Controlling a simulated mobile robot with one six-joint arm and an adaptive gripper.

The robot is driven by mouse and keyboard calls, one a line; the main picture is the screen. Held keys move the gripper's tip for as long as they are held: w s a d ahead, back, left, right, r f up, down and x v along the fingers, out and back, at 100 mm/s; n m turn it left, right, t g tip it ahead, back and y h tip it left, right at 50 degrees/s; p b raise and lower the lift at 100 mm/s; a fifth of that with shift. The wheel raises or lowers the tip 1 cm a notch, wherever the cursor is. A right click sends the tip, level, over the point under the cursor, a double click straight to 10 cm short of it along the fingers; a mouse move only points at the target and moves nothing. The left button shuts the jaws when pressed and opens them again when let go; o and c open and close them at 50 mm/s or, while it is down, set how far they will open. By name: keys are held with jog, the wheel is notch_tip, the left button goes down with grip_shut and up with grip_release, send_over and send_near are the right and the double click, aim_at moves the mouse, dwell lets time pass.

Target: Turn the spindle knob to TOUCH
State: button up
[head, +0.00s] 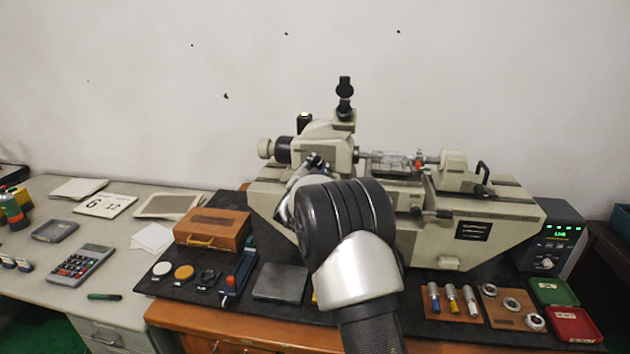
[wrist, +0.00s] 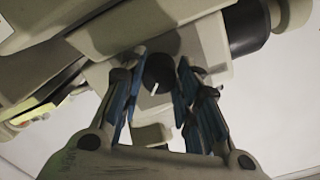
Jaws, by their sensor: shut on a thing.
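The measuring machine (head: 415,240) is a cream bench unit with an eyepiece on top. In the wrist view the spindle knob (wrist: 158,78) is a small dark round knob with a white pointer line on its face. My gripper (wrist: 160,66) has its blue-padded fingers on either side of this knob, shut on it. In the head view my gripper (head: 315,162) is at the machine's left head, and my arm hides much of the machine's front. The knob is not clear there. I cannot read any TOUCH label.
A wooden box (head: 212,228), a grey plate (head: 281,282), small gauges, bearing rings and green and red trays (head: 574,325) lie along the black mat. A calculator (head: 82,263) is on the left desk.

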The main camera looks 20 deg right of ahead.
jog(key=m+b, duration=0.4)
jog(key=b, duration=0.1)
jog(key=shift+f+m, duration=0.1)
jog(key=shift+m, duration=0.2)
jog(key=shift+r+m+b, duration=0.2)
jog(key=shift+m+b, duration=1)
jog(key=shift+m, duration=0.5)
jog(key=o, duration=1.1)
jog(key=shift+c, duration=0.2)
jog(key=v, duration=1.2)
jog(key=shift+d+r, duration=0.1)
